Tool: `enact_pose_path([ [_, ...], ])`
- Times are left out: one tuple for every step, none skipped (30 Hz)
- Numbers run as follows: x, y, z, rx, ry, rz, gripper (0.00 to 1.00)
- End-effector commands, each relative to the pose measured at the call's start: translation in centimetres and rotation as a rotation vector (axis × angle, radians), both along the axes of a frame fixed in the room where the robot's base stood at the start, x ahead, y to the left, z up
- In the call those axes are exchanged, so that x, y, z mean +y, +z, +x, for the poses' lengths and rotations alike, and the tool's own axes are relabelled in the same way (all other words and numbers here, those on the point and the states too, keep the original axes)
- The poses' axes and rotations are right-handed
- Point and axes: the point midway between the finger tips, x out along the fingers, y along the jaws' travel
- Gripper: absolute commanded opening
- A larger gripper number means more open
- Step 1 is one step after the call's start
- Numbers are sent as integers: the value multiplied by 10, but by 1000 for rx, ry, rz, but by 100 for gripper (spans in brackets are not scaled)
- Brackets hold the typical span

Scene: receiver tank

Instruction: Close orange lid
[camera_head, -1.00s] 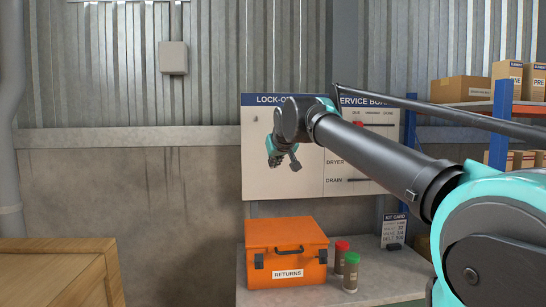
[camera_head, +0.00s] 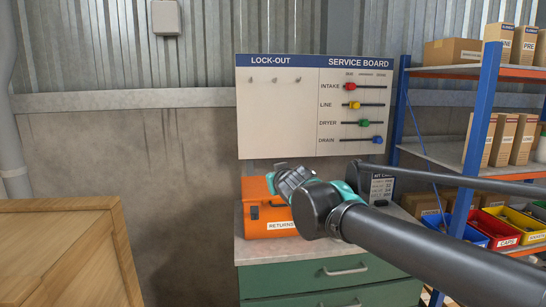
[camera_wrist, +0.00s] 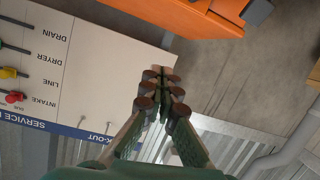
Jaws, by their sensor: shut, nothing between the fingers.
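The orange box (camera_head: 256,222) with a RETURNS label stands on the grey top of a green drawer cabinet. An orange edge of the box (camera_wrist: 190,12) shows at the top there, apart from the fingertips.
The cabinet top (camera_head: 262,253) is bare in front of the box. A service board (camera_head: 277,115) with coloured sliders hangs behind. A wooden crate (camera_head: 60,255) stands at left. Shelving with a blue post (camera_head: 480,130) holds cartons and coloured bins at right.

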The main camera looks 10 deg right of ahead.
Motion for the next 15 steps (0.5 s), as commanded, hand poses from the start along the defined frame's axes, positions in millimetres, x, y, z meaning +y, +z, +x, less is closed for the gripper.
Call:
enact_pose_path([
  [0,-13,-5,0,1,-1,0],
  [0,-20,-7,0,1,0,0],
  [0,-29,-9,1,1,0,0],
  [0,-35,-11,1,1,0,0],
  [0,-41,-12,1,1,-1,0],
  [0,-48,-13,1,0,-1,0],
  [0,-53,-14,1,0,-1,0],
  [0,-58,-15,1,0,-1,0],
  [0,-64,-16,1,0,0,0],
  [0,-68,-16,1,0,0,0],
  [0,-72,-17,1,0,0,0],
  [0,-77,-17,1,0,1,0],
  [0,-81,-17,1,0,1,0],
  [0,-84,-17,1,0,1,0],
  [0,-88,-17,1,0,1,0],
])
